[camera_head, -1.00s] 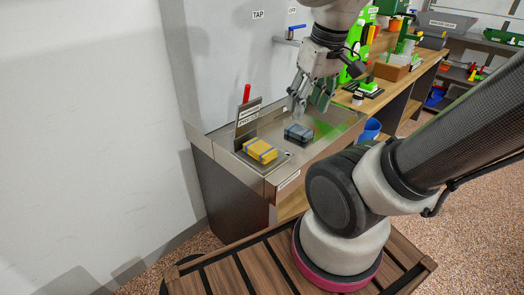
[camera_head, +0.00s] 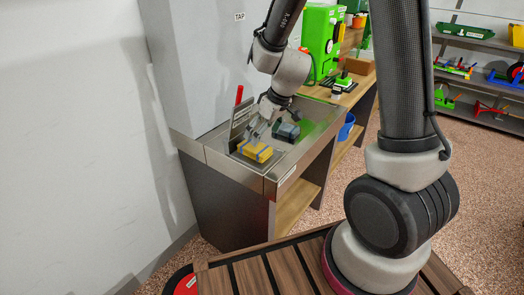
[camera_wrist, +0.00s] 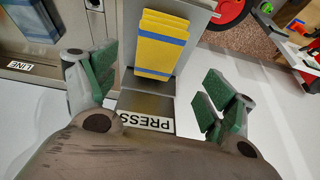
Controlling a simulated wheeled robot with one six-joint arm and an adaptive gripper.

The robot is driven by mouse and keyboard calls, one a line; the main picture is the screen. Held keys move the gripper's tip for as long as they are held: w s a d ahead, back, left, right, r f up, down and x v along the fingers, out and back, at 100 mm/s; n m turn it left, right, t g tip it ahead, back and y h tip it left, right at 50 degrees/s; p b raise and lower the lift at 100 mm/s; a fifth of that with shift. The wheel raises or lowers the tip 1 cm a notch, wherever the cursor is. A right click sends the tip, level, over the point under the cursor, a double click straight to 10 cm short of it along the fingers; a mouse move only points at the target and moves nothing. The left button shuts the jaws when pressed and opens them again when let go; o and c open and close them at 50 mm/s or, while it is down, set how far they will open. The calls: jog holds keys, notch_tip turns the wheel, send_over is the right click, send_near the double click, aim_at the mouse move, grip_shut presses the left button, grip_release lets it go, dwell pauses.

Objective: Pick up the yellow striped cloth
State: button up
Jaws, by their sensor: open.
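In the wrist view the cloth (camera_wrist: 161,45) shows at the upper middle, ahead of and between my fingers. My gripper (camera_wrist: 158,88) is open with green pads apart and nothing between them. In the head view my gripper (camera_head: 262,126) is close above the cloth, beside the upright plate; the exact gap cannot be told.
A dark grey-blue folded cloth (camera_head: 286,131) lies to the right of the yellow one. A red handle (camera_head: 239,95) stands by the upright plate (camera_head: 241,122). The steel top's raised rim (camera_head: 226,168) surrounds the area. A green machine (camera_head: 321,40) stands on the bench behind.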

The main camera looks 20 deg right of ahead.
aim_at(255, 149)
jog(key=shift+w+d, duration=0.1)
jog(key=shift+w, duration=0.05)
jog(key=shift+w+f+n, duration=0.1)
jog(key=shift+f+n, duration=0.2)
jog(key=x, duration=0.7)
jog(key=c, duration=1.2)
jog(key=shift+r, duration=0.1)
